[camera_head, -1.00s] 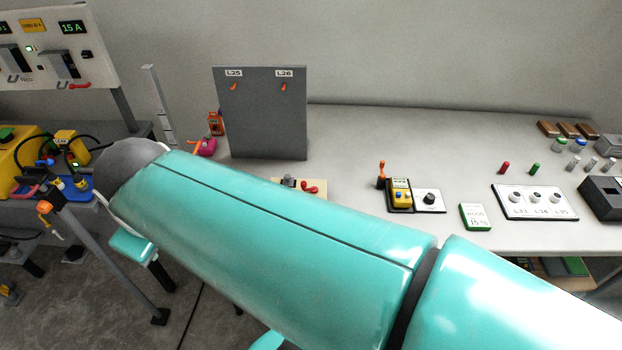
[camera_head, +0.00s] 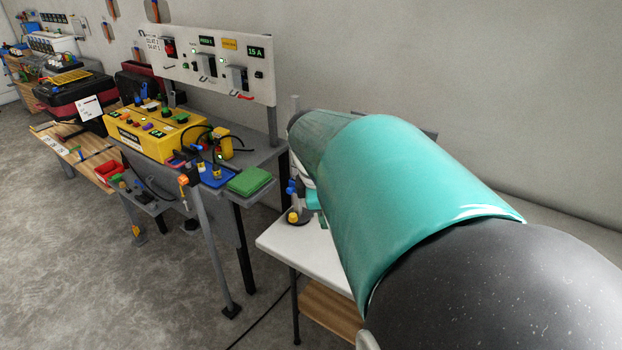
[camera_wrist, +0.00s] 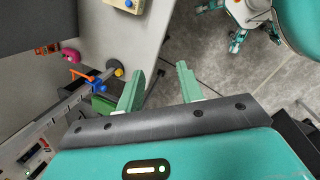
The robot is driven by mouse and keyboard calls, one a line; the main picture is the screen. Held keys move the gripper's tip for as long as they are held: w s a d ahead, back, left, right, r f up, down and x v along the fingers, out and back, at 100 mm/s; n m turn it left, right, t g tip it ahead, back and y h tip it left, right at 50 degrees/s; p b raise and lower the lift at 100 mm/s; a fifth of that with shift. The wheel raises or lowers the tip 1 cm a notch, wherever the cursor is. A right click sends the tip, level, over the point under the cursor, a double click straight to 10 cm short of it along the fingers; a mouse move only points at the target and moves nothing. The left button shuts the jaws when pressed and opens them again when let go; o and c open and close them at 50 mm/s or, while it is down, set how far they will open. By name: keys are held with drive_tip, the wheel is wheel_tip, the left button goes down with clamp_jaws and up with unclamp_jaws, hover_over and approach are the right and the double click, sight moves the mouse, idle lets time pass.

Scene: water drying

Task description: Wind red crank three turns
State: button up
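My gripper (camera_wrist: 160,70) is open in the wrist view, its two green fingers apart with nothing between them. Below and beyond them are the edge of a pale table and the grey floor. A small red handle (camera_head: 243,96) hangs under the panel at the upper middle of the head view. I cannot tell whether it is the red crank. No other red crank shows clearly now; my arm hides most of the white table in the head view, and my gripper is mostly hidden there too.
A grey bench with a yellow control box (camera_head: 150,140) and a green pad (camera_head: 250,181) stands left of my arm. The white table (camera_head: 290,240) is beside it. A pink object (camera_wrist: 70,57) lies at left in the wrist view. Grey floor is open in front.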

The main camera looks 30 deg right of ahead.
drive_tip(key=s+d+f+n+y, duration=0.1)
drive_tip(key=d+f+n, duration=0.2)
drive_tip(key=d, duration=0.5)
drive_tip(key=s+d+f+n+g+y, duration=0.1)
drive_tip(key=d+f+n, duration=0.25)
drive_tip(key=d, duration=0.45)
drive_tip(key=s+d+f+n+y, duration=0.15)
drive_tip(key=d+n, duration=0.25)
drive_tip(key=d, duration=0.4)
drive_tip(key=shift+m+h, duration=0.25)
drive_tip(key=shift+h, duration=0.1)
drive_tip(key=f, duration=1.4)
drive_tip(key=shift+w+d, duration=0.15)
drive_tip(key=shift+w, duration=0.25)
clamp_jaws()
